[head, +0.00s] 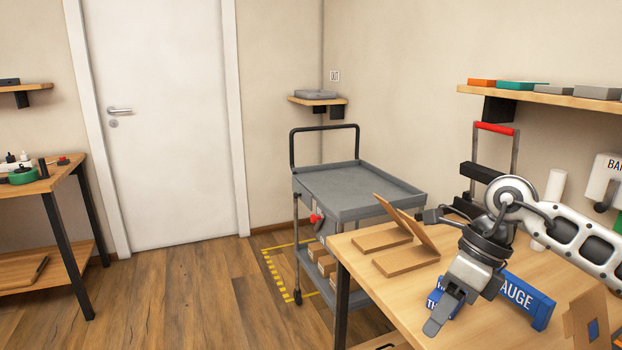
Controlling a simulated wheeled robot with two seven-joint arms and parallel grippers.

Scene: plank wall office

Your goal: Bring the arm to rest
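My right arm comes in from the right over the wooden workbench (390,300). Its gripper (442,314) points down and to the left, near the bench's front-left part. The fingers are seen at an angle, so whether they are apart or shut is unclear. My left gripper is out of view.
Open brown cardboard pieces (408,259) lie on the bench left of my arm, and another stands at the lower right (587,322). A grey cart (350,206) stands beyond the bench. A white cylinder (554,188) stands behind my arm. Floor before the door (163,130) is clear.

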